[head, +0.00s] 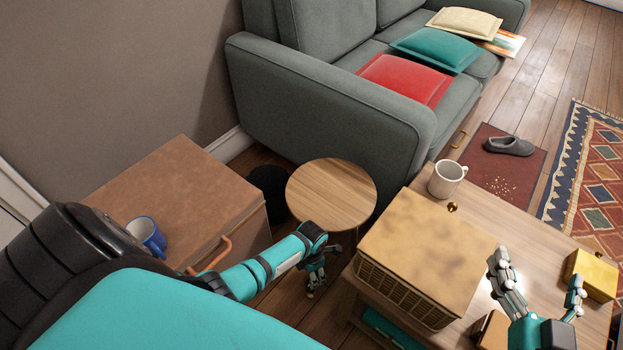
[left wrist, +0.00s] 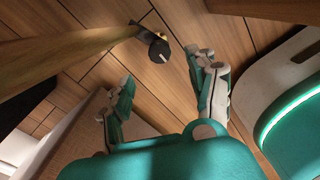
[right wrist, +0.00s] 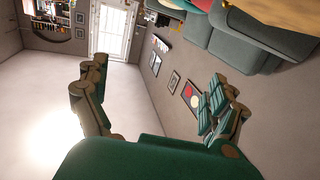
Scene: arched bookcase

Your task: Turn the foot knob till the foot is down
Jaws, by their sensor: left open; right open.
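In the left wrist view a small black knob (left wrist: 159,50) with a pale mark on its face sits at the end of a wooden leg (left wrist: 80,60), close to the plank floor. My left gripper (left wrist: 165,78) is open and empty, with the knob just beyond its fingertips and between their lines. In the head view my left gripper (head: 317,276) hangs low between the round side table and the wooden table; the knob is hidden there. Whether the foot touches the floor cannot be told. My right gripper (head: 537,281) is open and empty above the wooden table's right part.
The wooden table (head: 478,188) bears a box with a mottled top (head: 430,245), a white mug (head: 446,179) and a yellow block (head: 592,275). The round side table (head: 331,192), sofa (head: 330,100) and brown cabinet (head: 165,190) with a blue mug (head: 146,236) crowd my left arm.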

